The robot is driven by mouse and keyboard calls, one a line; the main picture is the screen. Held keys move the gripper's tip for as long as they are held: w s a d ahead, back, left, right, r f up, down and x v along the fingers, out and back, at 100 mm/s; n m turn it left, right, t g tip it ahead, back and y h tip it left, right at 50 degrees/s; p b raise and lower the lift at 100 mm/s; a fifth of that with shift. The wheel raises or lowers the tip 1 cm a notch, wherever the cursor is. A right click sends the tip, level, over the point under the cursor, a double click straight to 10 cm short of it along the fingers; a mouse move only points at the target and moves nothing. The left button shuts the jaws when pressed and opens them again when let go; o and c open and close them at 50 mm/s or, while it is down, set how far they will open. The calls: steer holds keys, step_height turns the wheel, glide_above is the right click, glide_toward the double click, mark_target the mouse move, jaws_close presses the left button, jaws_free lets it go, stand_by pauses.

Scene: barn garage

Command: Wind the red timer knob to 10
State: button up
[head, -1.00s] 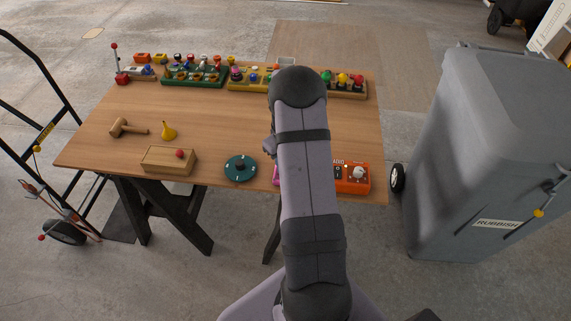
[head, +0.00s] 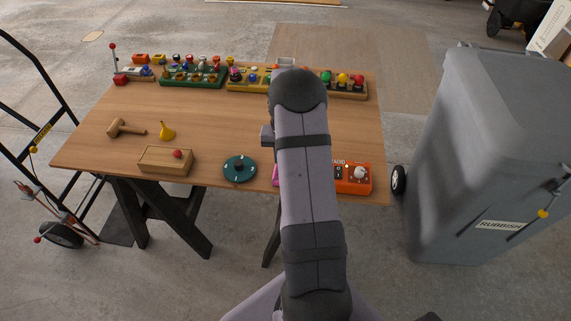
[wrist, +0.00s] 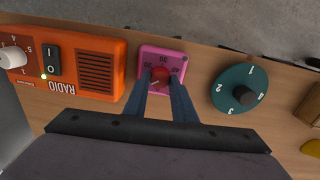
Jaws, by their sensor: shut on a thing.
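The pink timer (wrist: 177,62) lies on the table between the orange radio and the green dial in the wrist view. Its red knob (wrist: 160,75) sits between the fingers of my gripper (wrist: 161,82), which is shut on it. Numbers around the knob are partly readable, with a 30 and a 20 along the far side; the fingers hide some of the scale. A light mark shows on the knob, but its exact reading is unclear. In the head view only a sliver of the pink timer (head: 276,177) shows beside my arm, which hides the knob and gripper fingertips.
The orange radio (wrist: 84,62) stands close on one side of the timer and the green numbered dial (wrist: 240,88) on the other. A wooden box (head: 165,162), a mallet (head: 124,128) and a yellow pear-shaped thing (head: 167,131) lie at left. Several button panels line the far edge.

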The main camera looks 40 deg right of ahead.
steer(key=shift+r+m, duration=0.1)
steer(key=shift+m, duration=0.5)
steer(key=o, duration=1)
steer(key=shift+o, duration=0.2)
steer(key=shift+w+a+r+b, duration=0.1)
steer(key=shift+r+b, duration=1)
steer(key=shift+r, duration=2.55)
